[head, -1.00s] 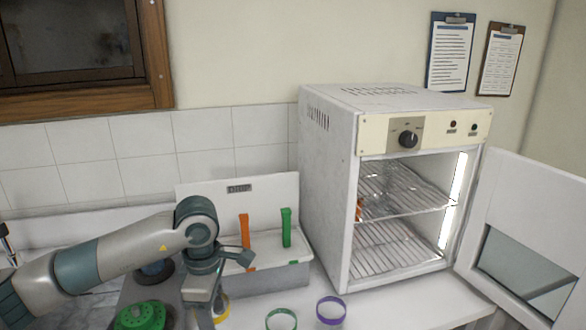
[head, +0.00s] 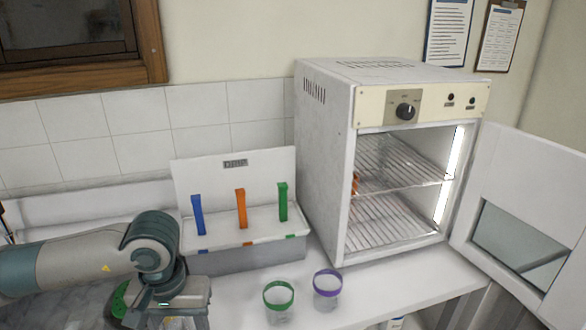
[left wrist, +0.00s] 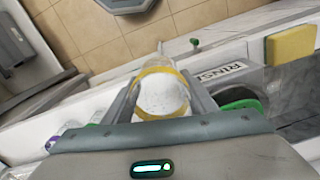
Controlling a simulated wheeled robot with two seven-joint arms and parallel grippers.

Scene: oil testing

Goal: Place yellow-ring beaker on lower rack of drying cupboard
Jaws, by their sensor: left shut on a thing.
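The yellow-ring beaker (left wrist: 160,95) is clear with a yellow band and shows between the fingers of my left gripper (left wrist: 160,82) in the left wrist view. My left gripper is shut on it. In the head view my left arm reaches in at the lower left; the beaker and fingertips are not clearly visible there. The drying cupboard (head: 322,165) stands at the right with its door (head: 510,190) open. Its lower rack (head: 385,232) is a bare wire shelf, below the upper rack (head: 395,172). My left gripper is well left of the cupboard.
A green-ring beaker (head: 279,294) and a purple-ring beaker (head: 328,283) stand on the counter in front of the cupboard. A white box (head: 245,262) with blue, orange and green strips is left of it. A container labelled RINSE (left wrist: 230,75) shows in the left wrist view.

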